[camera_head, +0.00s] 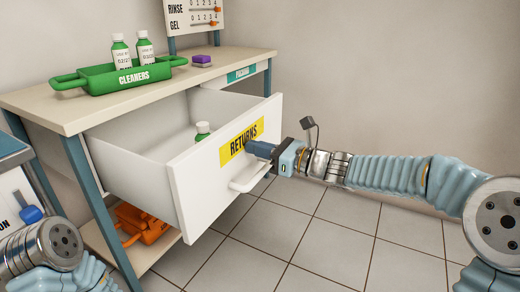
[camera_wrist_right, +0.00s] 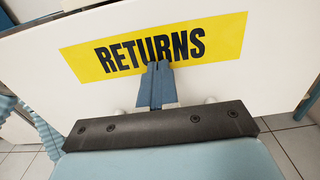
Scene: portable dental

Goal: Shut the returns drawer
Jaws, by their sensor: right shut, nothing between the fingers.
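The returns drawer (camera_head: 181,204) is white and pulled well out of the bench, with a yellow RETURNS label (camera_head: 241,141) on its front. A white handle (camera_head: 249,173) sits below the label. A green-capped bottle (camera_head: 202,131) stands inside the drawer. My right gripper (camera_head: 250,148) is shut and empty, its fingertips at the drawer front by the label's lower edge. In the right wrist view the shut fingers (camera_wrist_right: 158,68) overlap the label's lower edge; whether they touch is hard to tell. My left gripper is not in view.
The bench top (camera_head: 35,103) bears a green CLEANERS tray (camera_head: 110,82) with two bottles and a purple-topped block (camera_head: 201,60). Orange items (camera_head: 140,222) lie on the shelf below the drawer. Tiled floor (camera_head: 325,235) is clear at the right.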

